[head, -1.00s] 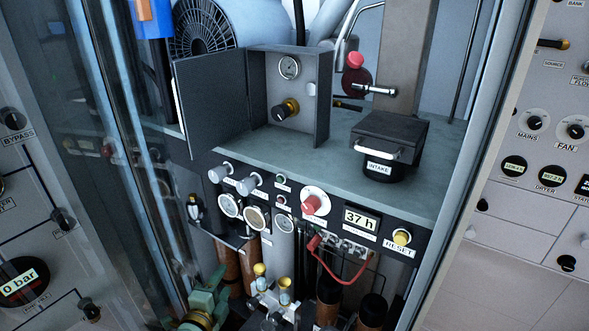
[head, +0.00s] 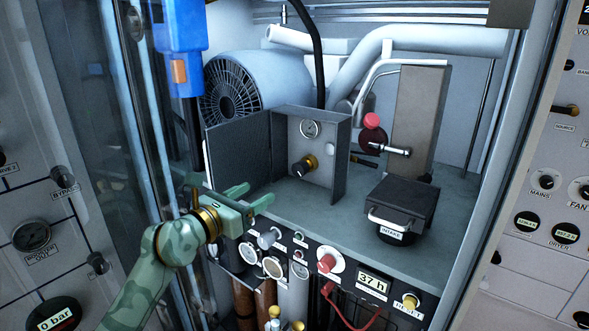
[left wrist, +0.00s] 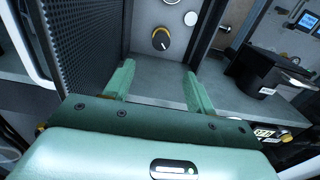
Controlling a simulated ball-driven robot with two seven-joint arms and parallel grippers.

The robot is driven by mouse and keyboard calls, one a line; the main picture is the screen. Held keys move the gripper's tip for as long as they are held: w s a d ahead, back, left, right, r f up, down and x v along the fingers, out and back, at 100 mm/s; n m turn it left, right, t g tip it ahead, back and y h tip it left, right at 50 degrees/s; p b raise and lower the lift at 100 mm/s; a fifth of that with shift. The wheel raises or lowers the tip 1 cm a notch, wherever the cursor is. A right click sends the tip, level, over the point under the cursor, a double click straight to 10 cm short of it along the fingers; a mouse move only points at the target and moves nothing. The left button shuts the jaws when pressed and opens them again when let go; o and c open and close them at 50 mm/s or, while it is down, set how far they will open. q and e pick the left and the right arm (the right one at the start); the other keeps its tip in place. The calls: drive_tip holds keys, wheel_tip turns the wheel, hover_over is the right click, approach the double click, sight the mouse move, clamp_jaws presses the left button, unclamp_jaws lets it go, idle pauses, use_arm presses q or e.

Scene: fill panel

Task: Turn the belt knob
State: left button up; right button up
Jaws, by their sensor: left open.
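A black knob with a yellow collar (head: 304,166) sits on the back wall of a small open grey box (head: 343,165), below a round gauge (head: 310,129). I cannot read a label naming it the belt knob. It also shows in the left wrist view (left wrist: 161,39), with a pale pointer mark on its face. My green left gripper (head: 254,197) is in front of the box, lower and to the left of the knob. Its fingers (left wrist: 158,76) are apart and empty, pointing toward the knob without touching it. My right gripper is in neither view.
The box's perforated door (head: 238,153) stands open on the left, close beside my left gripper. A black intake unit (head: 405,205) with a handle stands to the right. Below the shelf are a red knob (head: 327,263), gauges and a yellow reset button (head: 410,300).

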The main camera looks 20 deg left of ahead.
sight(297, 170)
use_arm(q)
drive_tip(key=p+x, duration=0.1)
drive_tip(key=x, duration=1.4)
drive_tip(key=shift+d, duration=0.15)
drive_tip(key=shift+c, duration=0.4)
